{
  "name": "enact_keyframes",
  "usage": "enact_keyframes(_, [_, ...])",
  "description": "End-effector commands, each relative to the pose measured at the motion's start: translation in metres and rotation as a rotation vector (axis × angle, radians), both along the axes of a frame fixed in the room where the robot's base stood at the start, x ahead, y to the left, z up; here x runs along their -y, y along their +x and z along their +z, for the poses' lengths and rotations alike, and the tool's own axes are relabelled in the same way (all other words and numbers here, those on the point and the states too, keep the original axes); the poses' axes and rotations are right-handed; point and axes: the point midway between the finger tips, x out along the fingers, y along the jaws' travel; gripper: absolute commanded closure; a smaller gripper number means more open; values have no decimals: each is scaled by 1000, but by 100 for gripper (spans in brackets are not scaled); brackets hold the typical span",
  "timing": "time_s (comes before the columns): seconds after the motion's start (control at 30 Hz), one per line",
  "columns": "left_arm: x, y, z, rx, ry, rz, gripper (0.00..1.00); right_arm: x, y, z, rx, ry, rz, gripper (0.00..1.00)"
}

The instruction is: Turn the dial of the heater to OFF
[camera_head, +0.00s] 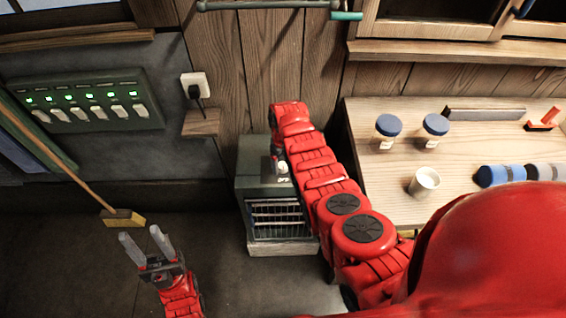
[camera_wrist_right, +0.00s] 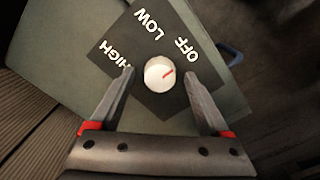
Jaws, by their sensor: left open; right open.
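The heater (camera_head: 252,190) is a dark green box with a barred front, standing by the wall below my right arm. Its white round dial (camera_wrist_right: 156,68) sits on a black plate marked HIGH, LOW and OFF in the right wrist view. My right gripper (camera_wrist_right: 159,74) is open, with one finger on each side of the dial and gaps to both. The dial also shows small in the head view (camera_head: 283,168). My left gripper (camera_head: 143,234) is open and empty over the floor.
A wooden table (camera_head: 378,202) with jars, a cup and rolls stands right of the heater. A switch panel (camera_head: 90,101), a plugged socket (camera_head: 196,86) and a small shelf (camera_head: 201,123) are on the wall. A broom (camera_head: 122,217) leans at left. The floor between broom and heater is clear.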

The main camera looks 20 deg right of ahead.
Motion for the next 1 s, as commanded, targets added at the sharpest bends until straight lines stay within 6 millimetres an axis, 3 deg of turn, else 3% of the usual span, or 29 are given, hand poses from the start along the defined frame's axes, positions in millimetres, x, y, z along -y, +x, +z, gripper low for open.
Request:
enact_keyframes(0.37, [0,0,-3,0,0,0,50,0,2,27,7,0,1,20])
enact_keyframes(0.67, [0,0,-23,0,0,0,50,0,3,81,11,-1,0,20])
enact_keyframes(0.83, [0,0,10,0,0,0,50,-1,0,138,0,-1,1,20])
enact_keyframes(1.0, [0,0,33,0,0,0,50,-1,0,162,0,-1,1,20])
